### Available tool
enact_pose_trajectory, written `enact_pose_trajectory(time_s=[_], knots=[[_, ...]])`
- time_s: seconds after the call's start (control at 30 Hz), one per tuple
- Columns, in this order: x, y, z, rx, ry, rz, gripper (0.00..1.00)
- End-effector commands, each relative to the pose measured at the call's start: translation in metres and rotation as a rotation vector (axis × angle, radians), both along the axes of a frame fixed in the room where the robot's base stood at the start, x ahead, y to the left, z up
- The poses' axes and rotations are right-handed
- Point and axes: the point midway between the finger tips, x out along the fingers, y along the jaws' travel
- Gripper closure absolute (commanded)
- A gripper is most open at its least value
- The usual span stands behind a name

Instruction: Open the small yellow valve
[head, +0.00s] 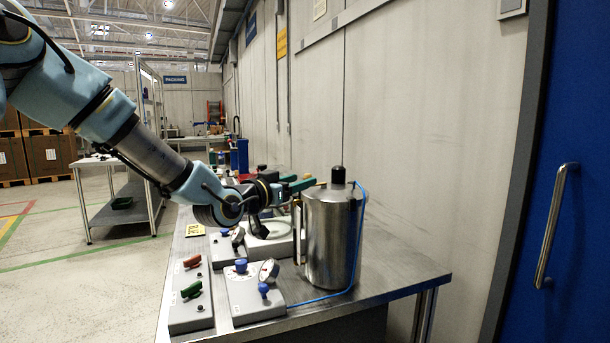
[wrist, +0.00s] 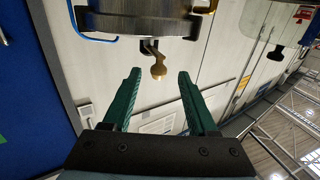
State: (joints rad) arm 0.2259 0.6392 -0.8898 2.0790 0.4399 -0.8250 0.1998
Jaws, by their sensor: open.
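A steel drum (head: 331,240) with a black cap stands on the bench in the head view, and part of it shows at the top of the wrist view (wrist: 140,22). A small brass-yellow valve handle (wrist: 158,69) on a short bent stem sticks out from the drum in the wrist view. My gripper (head: 307,183) is at the upper left of the drum in the head view. Its green fingers (wrist: 160,77) are open, with the handle's end between the tips and a gap on either side. In the head view the fingers mostly hide the handle.
A blue hose (head: 360,235) runs from the drum top down to the bench (head: 390,283). Grey panels with red and green levers (head: 191,290) and a blue-knobbed gauge box (head: 250,291) sit in front. A wall and blue door (head: 575,130) are at right.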

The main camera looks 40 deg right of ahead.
Motion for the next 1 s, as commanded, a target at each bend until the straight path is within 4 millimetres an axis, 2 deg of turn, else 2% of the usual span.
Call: enact_pose_trajectory(time_s=[0.1,0.23,0.63,1.0], knots=[[0.003,-0.019,0.002,0.001,0.002,-0.002,0.41],[0.006,-0.031,0.001,0.001,0.001,-0.001,0.41],[0.008,-0.037,-0.001,0.002,0.000,0.001,0.42],[0.008,-0.037,-0.001,0.002,0.000,0.000,0.84]])
